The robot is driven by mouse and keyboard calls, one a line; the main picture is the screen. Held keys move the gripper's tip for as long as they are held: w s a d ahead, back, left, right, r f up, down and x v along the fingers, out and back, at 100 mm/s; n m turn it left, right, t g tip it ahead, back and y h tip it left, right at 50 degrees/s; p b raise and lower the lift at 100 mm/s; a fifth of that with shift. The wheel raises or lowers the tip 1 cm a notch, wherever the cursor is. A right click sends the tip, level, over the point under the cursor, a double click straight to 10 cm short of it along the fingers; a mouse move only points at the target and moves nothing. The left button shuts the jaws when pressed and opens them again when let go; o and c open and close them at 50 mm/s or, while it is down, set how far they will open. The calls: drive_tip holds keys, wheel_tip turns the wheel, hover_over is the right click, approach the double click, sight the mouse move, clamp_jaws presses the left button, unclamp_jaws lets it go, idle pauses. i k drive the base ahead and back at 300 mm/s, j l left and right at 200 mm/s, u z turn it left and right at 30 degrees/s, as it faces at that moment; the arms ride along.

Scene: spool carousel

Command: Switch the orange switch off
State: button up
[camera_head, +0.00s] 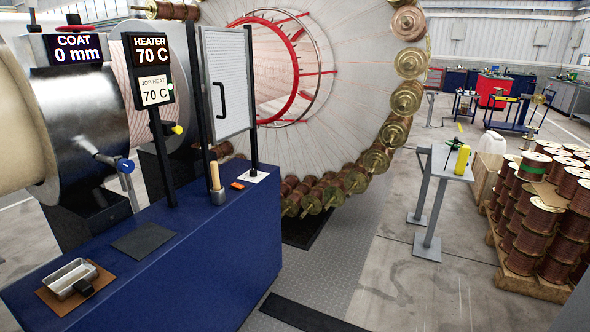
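A small orange piece (237,185), which looks like the orange switch, is on the top of the blue bench (215,270), near its far end. It lies just right of a grey cup holding a wooden-handled tool (216,184). It is too small to tell whether it is set on or off. My gripper is not in view.
Behind is a large wheel (255,90) rimmed with copper spools. A grey stand (430,200) and stacked spools (540,215) are right. Floor between is open.

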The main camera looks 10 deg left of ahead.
sight(235, 184)
drive_tip(key=i+u, duration=0.1)
drive_tip(key=i, duration=0.45)
drive_tip(key=i+l+u, duration=0.1)
drive_tip(key=i, duration=0.4)
drive_tip(key=i+l+u, duration=0.1)
drive_tip(key=i, duration=0.4)
drive_tip(key=i+l+u, duration=0.15)
drive_tip(key=i+u, duration=0.25)
drive_tip(key=i+l+u, duration=0.65)
drive_tip(key=u, duration=0.15)
